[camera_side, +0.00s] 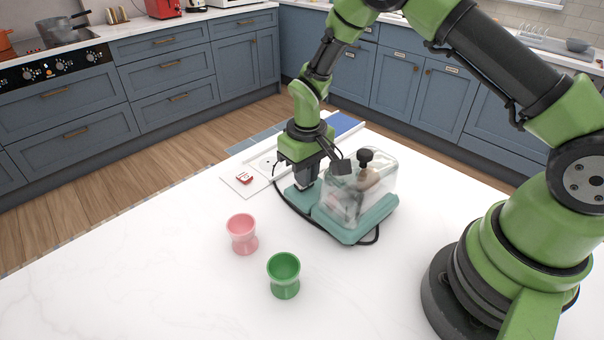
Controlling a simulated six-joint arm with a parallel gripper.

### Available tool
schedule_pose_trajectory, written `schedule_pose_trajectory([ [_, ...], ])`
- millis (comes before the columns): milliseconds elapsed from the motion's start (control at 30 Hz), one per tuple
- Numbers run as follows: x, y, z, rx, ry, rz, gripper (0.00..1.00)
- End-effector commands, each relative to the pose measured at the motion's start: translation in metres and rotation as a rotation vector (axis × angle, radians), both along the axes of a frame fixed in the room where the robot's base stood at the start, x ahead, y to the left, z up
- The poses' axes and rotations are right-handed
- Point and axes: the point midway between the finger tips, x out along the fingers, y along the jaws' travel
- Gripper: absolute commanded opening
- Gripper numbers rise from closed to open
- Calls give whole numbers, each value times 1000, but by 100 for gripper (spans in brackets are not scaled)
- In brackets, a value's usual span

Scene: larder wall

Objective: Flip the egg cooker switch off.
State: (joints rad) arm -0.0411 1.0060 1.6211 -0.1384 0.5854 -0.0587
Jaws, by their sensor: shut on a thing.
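The egg cooker (362,222) stands on the white worktop, with a teal base and a clear domed lid with a black knob (366,155). Pale, blurred shapes show through the lid. My gripper (305,184) points down over the low left end of the base, beside the lid. Its jaws are shut on a small part there, which I take to be the switch. The fingers hide the switch, so I cannot see which way it is set.
A pink egg cup (242,233) and a green egg cup (284,275) stand in front of the cooker. A dark cord curls around its base. Behind my gripper lies a white board (262,165) with a small red item (244,178). The worktop's front left is clear.

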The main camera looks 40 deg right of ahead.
Motion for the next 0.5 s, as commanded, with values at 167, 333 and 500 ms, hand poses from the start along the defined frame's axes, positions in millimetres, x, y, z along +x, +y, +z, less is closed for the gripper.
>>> schedule_pose_trajectory([
  [167,-5,-2,-3,-2,18,0,0],
  [333,-4,-1,2,-2,16,-1,0],
  [500,-1,-2,31,-1,2,0,0],
])
